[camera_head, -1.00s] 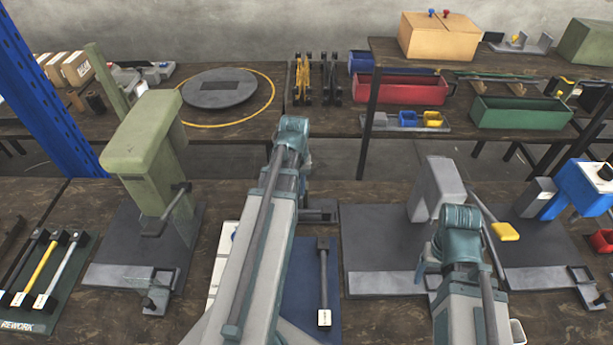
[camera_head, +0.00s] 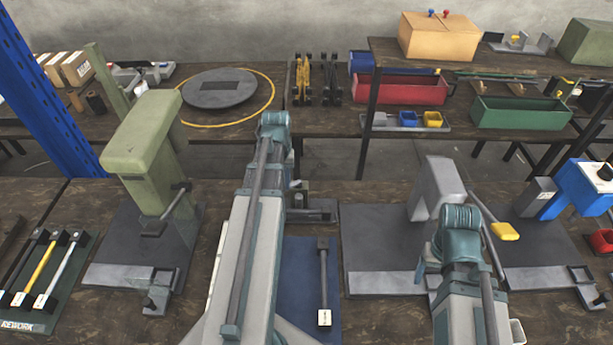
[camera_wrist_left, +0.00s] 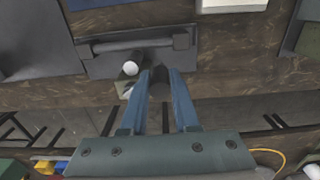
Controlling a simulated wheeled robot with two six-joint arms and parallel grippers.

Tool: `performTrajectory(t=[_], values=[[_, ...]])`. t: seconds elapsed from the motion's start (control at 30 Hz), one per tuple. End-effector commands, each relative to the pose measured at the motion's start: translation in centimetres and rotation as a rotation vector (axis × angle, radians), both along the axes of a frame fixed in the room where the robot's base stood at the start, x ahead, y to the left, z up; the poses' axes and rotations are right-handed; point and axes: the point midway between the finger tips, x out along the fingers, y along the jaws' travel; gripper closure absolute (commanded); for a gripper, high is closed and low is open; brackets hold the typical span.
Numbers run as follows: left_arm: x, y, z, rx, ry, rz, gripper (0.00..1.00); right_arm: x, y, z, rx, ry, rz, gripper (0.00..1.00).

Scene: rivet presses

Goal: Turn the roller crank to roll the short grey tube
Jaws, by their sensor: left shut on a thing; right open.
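The roller station (camera_head: 318,209) is at the middle of the bench in the head view, partly hidden behind my left arm. In the left wrist view its dark base (camera_wrist_left: 105,65) carries a grey bar (camera_wrist_left: 130,45) lying across it. A pale round end (camera_wrist_left: 131,68) shows beside the bar. I cannot clearly tell the short grey tube apart from the station. My left gripper (camera_wrist_left: 159,76) is shut on a dark grip, the crank handle (camera_wrist_left: 159,87), which sits between the blue fingers. My right arm (camera_head: 460,250) is over the right bench; its fingers are mostly hidden behind it.
A green press (camera_head: 145,150) stands to the left and a grey press (camera_head: 437,185) to the right. A blue mat (camera_head: 300,270) with a dark tool (camera_head: 323,285) lies in front of the station. A rework rack (camera_head: 45,290) is at the far left.

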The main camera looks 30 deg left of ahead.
Motion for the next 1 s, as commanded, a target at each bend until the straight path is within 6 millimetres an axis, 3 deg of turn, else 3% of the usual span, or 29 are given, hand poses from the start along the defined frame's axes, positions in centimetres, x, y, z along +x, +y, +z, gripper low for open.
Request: performTrajectory(t=[0.5,0.77,1.0], values=[[2.0,2.5,0.0,0.002,-0.001,0.003,0.93,0.0,0.0,0.0,0.0,0.0,0.0,0.28],[2.3,2.7,0.0,0.002,0.0,0.002,0.94,0.0,0.0,0.0,0.0,0.0,0.0,0.28],[4.2,3.4,0.0,0.001,-0.001,0.001,0.93,0.0,0.0,0.0,0.0,0.0,0.0,0.28]])
